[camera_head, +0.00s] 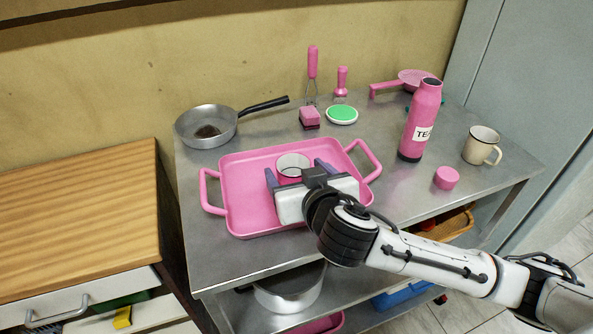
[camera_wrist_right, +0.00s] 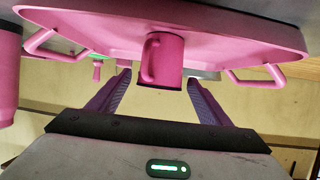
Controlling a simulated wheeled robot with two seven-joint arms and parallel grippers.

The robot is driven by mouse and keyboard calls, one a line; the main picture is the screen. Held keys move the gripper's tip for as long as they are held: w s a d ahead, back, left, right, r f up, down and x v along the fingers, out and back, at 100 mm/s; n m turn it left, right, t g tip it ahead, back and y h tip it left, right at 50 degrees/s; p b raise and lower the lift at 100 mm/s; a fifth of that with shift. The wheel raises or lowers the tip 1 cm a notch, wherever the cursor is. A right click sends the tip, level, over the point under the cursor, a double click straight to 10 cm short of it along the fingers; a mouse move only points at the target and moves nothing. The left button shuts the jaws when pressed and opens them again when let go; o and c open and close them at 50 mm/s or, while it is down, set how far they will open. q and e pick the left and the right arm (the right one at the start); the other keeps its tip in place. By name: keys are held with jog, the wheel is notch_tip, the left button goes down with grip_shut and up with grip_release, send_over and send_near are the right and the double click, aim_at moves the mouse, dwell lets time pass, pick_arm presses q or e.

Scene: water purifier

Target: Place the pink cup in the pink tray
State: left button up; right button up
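The pink cup (camera_head: 292,163) stands upright in the pink tray (camera_head: 245,195), towards its back right part. It has a pale inside and also shows upside down in the right wrist view (camera_wrist_right: 163,60), its handle on the left there. The pink tray fills the top of that view (camera_wrist_right: 230,35). My right gripper (camera_head: 297,174) is low over the tray with its purple fingers wide apart, one on each side of the cup. In the right wrist view there are gaps between the fingers (camera_wrist_right: 158,80) and the cup. My left gripper is not in view.
A metal pan (camera_head: 207,127) stands behind the tray. A pink bottle (camera_head: 422,118), a cream mug (camera_head: 480,146) and a small pink cylinder (camera_head: 446,177) are to its right. A pink sponge (camera_head: 309,117) and a green-topped dish (camera_head: 342,114) are behind. The metal table (camera_head: 210,260) is bare at front left.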

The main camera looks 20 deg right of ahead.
jog(key=shift+r, duration=0.25)
jog(key=shift+s, duration=0.4)
jog(key=p+v, duration=0.3)
jog(key=v, duration=0.8)
jog(key=shift+s, duration=0.1)
